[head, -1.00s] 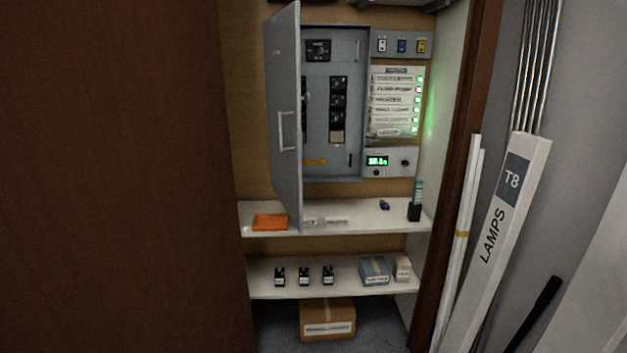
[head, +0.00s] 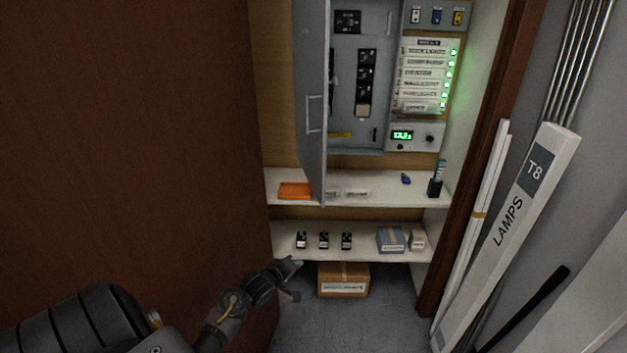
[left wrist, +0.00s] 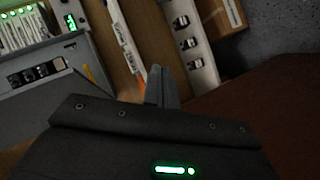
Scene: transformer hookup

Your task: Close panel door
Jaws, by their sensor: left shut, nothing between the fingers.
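The grey panel door (head: 312,100) stands swung open on the left side of the grey breaker panel (head: 385,90), edge-on to the head view. Its handle (head: 315,114) is on the face turned left. My left gripper (head: 292,278) is low in front of the shelves, below and apart from the door, shut and empty. Its closed fingers also show in the left wrist view (left wrist: 162,86). The panel (left wrist: 38,72) appears tilted at the left of that view. My right gripper is not in view.
A brown door (head: 120,130) fills the left side. An upper shelf (head: 390,191) holds an orange item (head: 296,191). A lower shelf (head: 365,253) holds small black devices and boxes. A cardboard box (head: 343,281) sits on the floor. A lamp carton (head: 510,225) leans at right.

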